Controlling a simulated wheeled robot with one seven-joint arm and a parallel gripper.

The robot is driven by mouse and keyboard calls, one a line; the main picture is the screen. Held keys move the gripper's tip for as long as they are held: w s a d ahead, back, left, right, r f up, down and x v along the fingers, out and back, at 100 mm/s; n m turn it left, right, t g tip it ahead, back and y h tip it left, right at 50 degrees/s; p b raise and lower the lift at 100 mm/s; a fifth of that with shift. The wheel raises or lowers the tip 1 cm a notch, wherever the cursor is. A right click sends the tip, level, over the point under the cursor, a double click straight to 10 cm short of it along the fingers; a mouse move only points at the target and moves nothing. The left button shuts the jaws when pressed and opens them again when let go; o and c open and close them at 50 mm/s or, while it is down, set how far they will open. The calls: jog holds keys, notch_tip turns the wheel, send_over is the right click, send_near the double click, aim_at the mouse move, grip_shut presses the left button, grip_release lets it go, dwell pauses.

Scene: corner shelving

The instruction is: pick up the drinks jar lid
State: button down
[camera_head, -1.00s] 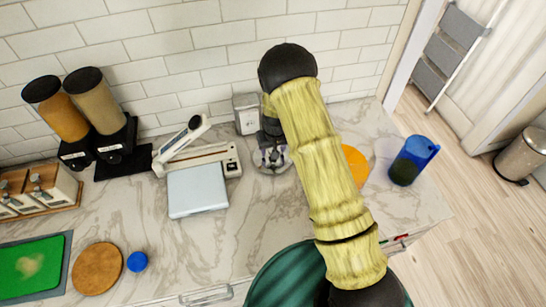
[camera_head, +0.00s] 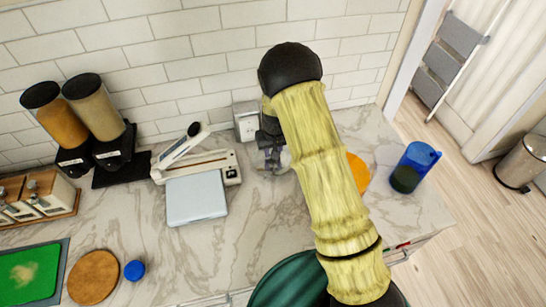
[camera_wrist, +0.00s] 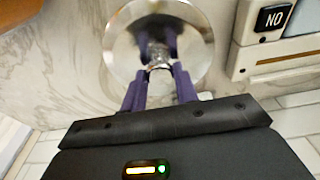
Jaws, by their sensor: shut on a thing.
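The drinks jar lid is a shiny round metal disc (camera_wrist: 118,45) with a small knob in the middle. It fills the upper middle of the wrist view. My gripper (camera_wrist: 158,70) has purple fingers closed on the knob from both sides, and the disc mirrors them. In the head view the lid (camera_head: 285,159) shows only in part, under my gripper (camera_head: 268,140) and beside my yellow arm, which hides the rest. I cannot tell whether it touches the counter.
A pale sealing machine (camera_head: 197,195) stands just left of the lid, and a socket box (camera_head: 246,121) is on the wall behind. An orange disc (camera_head: 358,172) and a blue jug (camera_head: 413,167) are to the right. Bare marble lies in front.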

notch_tip(320, 180, up, 7)
jog(key=shift+f+b, duration=0.15)
jog(key=shift+b, duration=0.7)
jog(key=shift+f, duration=0.1)
